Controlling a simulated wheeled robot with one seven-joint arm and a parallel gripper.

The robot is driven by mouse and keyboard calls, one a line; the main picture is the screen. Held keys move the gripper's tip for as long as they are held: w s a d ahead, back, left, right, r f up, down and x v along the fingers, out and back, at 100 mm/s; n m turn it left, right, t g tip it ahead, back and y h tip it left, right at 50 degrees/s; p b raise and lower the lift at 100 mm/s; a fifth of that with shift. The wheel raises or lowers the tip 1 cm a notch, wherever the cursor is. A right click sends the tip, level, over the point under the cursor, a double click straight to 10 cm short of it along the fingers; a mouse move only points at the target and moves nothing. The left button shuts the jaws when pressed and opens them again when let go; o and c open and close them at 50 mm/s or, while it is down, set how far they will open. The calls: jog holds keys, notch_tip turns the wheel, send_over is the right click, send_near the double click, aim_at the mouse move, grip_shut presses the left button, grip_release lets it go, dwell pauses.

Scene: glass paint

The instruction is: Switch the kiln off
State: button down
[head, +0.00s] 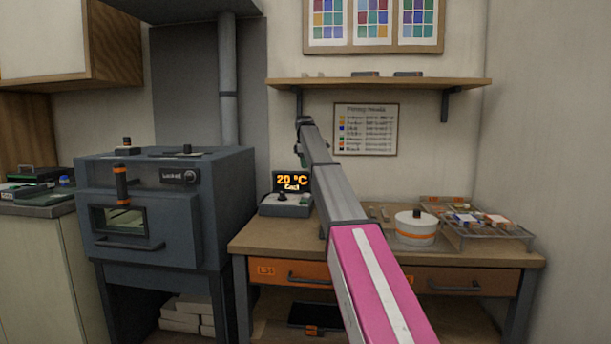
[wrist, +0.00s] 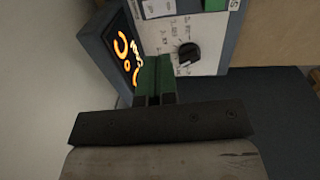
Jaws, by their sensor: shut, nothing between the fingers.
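The dark grey kiln (head: 160,200) stands at the left with its front door shut; a plate on it reads "Locked". Its control box (head: 285,210) sits on the desk's left end, its display (head: 292,181) reading "20 °C End". In the wrist view the tilted orange display (wrist: 127,50) is at the left, and a black knob (wrist: 189,53) sits on the pale panel with marks around it. A green part (wrist: 214,4) shows at the top edge, cut off. My gripper (wrist: 153,72), with green fingers, is shut and empty over the box, left of the knob; contact cannot be told.
The wooden desk (head: 345,241) holds a white round pot (head: 415,230) and a clear tray (head: 487,237) of small items at the right. A shelf (head: 380,84) hangs above, with a chart (head: 366,129) below it. My arm crosses above the desk.

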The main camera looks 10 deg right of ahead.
aim_at(307, 194)
jog(key=shift+r, duration=0.6)
jog(key=shift+w+d, duration=0.4)
jog(key=shift+w, duration=0.15)
jog(key=shift+f, duration=0.1)
jog(key=f, duration=0.4)
jog(key=w+f, duration=0.1)
jog(key=f, duration=0.8)
jog(key=shift+w+d+f, duration=0.2)
jog(key=shift+w+f, duration=0.15)
